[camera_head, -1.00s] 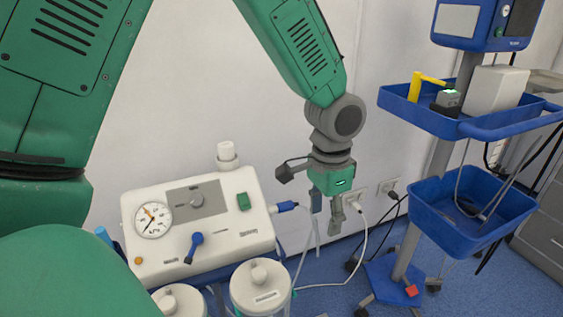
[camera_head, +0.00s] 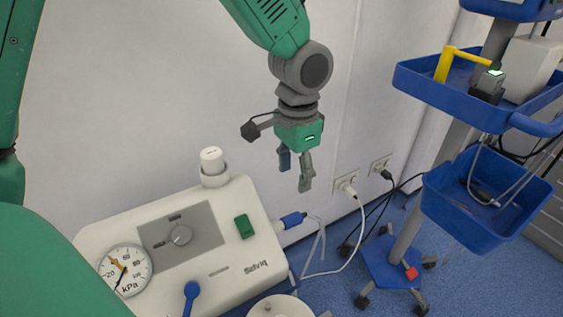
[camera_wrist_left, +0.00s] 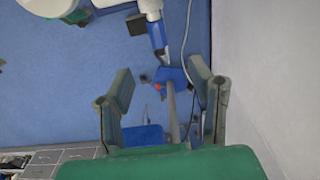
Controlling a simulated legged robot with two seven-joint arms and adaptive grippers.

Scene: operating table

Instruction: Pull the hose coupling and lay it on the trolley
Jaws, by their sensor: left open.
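The hose coupling (camera_head: 293,219) is a blue sleeve on the right side of the white suction unit (camera_head: 95,230), with a thin clear hose hanging from its outer end. My left gripper (camera_head: 295,172) points down, open and empty, above the coupling in the head view and apart from it. In the left wrist view, the coupling (camera_wrist_left: 157,36) shows beyond the open fingers (camera_wrist_left: 161,72). The trolley (camera_head: 440,105) stands at the right, with a blue upper tray and a deeper blue lower bin (camera_head: 465,218). My right gripper is not in view.
Wall sockets (camera_head: 346,187) with cables are behind the gripper. A white jar lid (camera_head: 280,306) sits in front of the unit.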

